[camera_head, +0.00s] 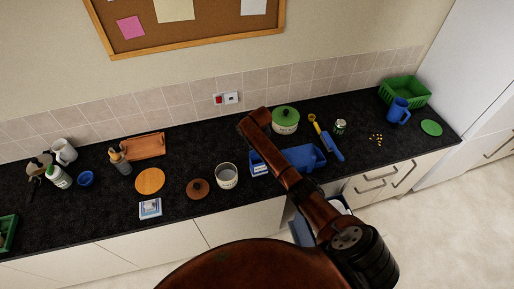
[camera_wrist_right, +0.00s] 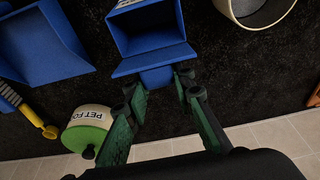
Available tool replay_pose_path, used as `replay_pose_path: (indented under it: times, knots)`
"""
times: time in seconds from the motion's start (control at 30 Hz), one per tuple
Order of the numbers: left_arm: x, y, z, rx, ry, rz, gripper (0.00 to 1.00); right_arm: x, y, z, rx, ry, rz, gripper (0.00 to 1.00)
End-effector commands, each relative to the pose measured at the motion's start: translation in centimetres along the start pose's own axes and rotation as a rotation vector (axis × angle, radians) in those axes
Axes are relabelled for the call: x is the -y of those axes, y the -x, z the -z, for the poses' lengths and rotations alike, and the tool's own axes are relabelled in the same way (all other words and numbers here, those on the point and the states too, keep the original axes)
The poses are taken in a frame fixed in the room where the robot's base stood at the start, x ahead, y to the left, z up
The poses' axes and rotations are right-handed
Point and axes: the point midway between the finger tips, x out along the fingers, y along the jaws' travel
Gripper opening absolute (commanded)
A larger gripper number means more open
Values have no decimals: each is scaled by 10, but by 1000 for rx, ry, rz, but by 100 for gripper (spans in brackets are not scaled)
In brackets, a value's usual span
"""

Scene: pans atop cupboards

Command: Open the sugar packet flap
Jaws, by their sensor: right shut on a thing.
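The sugar packet (camera_head: 259,168) is a blue box with a white label, standing on the dark counter and partly hidden by my right arm in the head view. In the right wrist view the packet (camera_wrist_right: 148,30) shows its open blue mouth, with a flap (camera_wrist_right: 146,60) spread out at the near edge. My right gripper (camera_wrist_right: 159,80) is at this near edge, shut on a blue part of the packet between its fingertips. Its fingers are hidden in the head view. My left gripper is not in view.
A white pot (camera_head: 226,176) stands close left of the packet, a blue dustpan-like tray (camera_head: 308,158) close right. The pet food pot (camera_head: 285,120) with green lid is behind. A brown lid (camera_head: 198,189) lies further left. The tiled wall (camera_head: 190,97) bounds the counter.

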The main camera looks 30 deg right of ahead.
Motion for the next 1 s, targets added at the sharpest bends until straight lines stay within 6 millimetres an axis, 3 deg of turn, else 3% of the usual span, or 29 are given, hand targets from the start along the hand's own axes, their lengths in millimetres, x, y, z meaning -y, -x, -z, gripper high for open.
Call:
replay_pose_path:
  times: [0.4,1.0]
  knots:
    - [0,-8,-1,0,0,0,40,0,-7,4,151,-2,-1,0]
    - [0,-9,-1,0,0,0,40,-1,-9,3,178,-1,-1,0]
